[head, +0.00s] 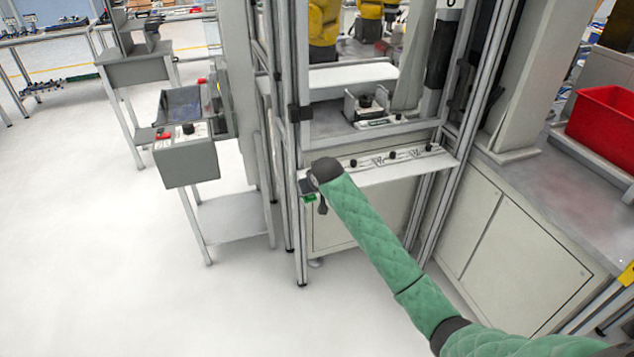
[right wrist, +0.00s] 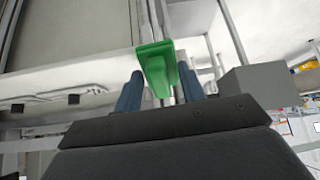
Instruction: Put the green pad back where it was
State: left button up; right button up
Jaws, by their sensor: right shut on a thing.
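The green pad (right wrist: 158,66) is bright green and sits between the two blue fingers of my right gripper (right wrist: 162,92) in the right wrist view. The gripper is shut on it. In the head view the right arm, in a green quilted cover, reaches up from the lower right. My left gripper is not in view.
The white shelf (head: 350,172) with several black knobs runs across the framed cell just behind the gripper. A grey control box (head: 186,162) stands on a frame to the left. A red bin (head: 605,125) is on the right counter. The floor at left is clear.

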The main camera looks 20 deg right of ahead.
jog(key=w+d+r+g, duration=0.1)
jog(key=d, duration=0.1)
jog(key=w+d+r+g+b, duration=0.1)
jog(key=d, duration=0.1)
jog(key=w+d+r+g, duration=0.1)
jog(key=d, duration=0.1)
jog(key=shift+d+r+m+g+h+b, duration=0.2)
jog(key=shift+d+m+g+h+b, duration=0.1)
jog(key=shift+d+g+h+b, duration=0.1)
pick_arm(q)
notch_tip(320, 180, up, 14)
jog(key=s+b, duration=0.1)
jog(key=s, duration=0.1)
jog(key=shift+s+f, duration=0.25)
pick_arm(e)
jog(key=d+r+g, duration=0.2)
jog(key=d+r, duration=0.4)
jog(key=d, duration=0.1)
jog(key=shift+m, duration=0.3)
